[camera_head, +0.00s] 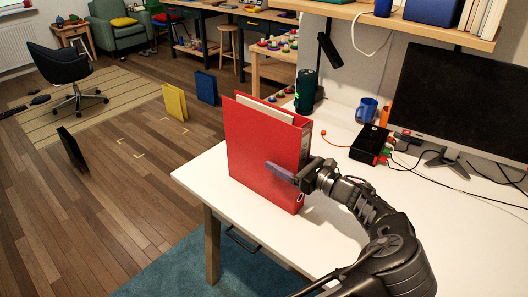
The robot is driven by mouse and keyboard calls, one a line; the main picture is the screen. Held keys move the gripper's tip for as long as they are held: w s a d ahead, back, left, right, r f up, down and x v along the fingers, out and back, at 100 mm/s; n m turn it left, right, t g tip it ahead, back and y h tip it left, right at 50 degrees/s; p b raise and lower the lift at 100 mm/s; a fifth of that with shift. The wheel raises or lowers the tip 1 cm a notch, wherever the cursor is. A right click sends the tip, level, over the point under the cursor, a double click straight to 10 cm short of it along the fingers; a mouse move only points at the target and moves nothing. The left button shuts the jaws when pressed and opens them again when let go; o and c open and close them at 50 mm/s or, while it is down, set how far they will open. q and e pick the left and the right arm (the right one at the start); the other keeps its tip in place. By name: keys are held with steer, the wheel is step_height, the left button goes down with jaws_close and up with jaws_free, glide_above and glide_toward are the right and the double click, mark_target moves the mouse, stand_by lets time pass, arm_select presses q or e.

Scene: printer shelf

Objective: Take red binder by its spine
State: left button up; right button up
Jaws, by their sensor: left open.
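The red binder (255,140) stands upright on the near left part of the white table. Its wide cover faces me, and its narrow spine, with a finger hole low down, faces right. White paper shows at its top. My left gripper (291,174) is open at the spine edge, at mid height. One finger lies in front of the cover; the other is mostly hidden. I cannot tell whether the fingers touch the binder. My right gripper is not in view.
The white table (235,210) is clear in front of the binder. Behind it stand a dark green cylinder (306,92), a blue mug (366,110), a black box (370,145) with cables and a monitor (465,100). Yellow (174,102) and blue (206,88) binders stand on the floor.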

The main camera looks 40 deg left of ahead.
arm_select(q)
steer(key=shift+a, duration=0.45)
steer(key=shift+c, duration=0.6)
jaws_close()
stand_by(0.4)
steer(key=shift+r, duration=0.1)
